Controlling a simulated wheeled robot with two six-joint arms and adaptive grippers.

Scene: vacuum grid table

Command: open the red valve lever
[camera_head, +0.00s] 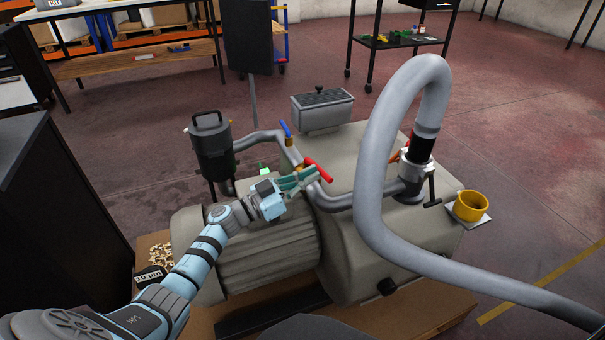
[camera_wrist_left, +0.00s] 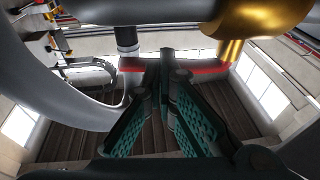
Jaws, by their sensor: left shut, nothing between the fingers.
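The red valve lever (camera_head: 319,170) sits on the grey pipe above the pump, slanting down to the right from a brass valve body (camera_head: 300,168). My left gripper (camera_head: 312,175) is shut and empty, with its fingertips at the lever; I cannot tell whether they touch. In the left wrist view the red lever (camera_wrist_left: 200,67) runs across behind the fingertips (camera_wrist_left: 166,68), and the brass valve body (camera_wrist_left: 262,22) fills the upper right. My right gripper is not in view.
A blue lever (camera_head: 286,129) stands on the same pipe behind. A dark canister (camera_head: 211,145) is on the left, and a thick grey hose (camera_head: 372,170) arches on the right. A yellow cup (camera_head: 470,206) stands at the pump's right edge.

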